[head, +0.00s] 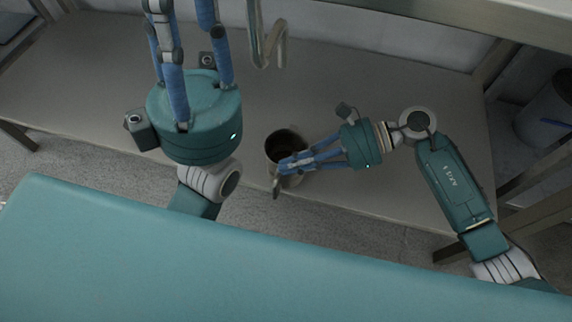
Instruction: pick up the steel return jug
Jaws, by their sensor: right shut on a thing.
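The steel return jug (285,141) stands near the middle of the head view, over the grey bench top, with its dark open mouth facing up. A narrow grey part, seemingly its handle, points toward me at its lower left. My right gripper (286,164) comes in from the right with its blue fingers across the near side of the jug, shut on it. The fingers hide part of the jug's near wall. I cannot tell whether its base touches the bench. My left gripper (185,12) points up the picture, apart from the jug; its fingertips reach the top edge, so its opening is unclear.
A bent steel pipe (267,45) hangs above the jug at the top. The grey bench (85,80) is clear around the jug. A shelf edge (480,20) crosses the upper right. A dark grey bin (545,112) stands at the far right.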

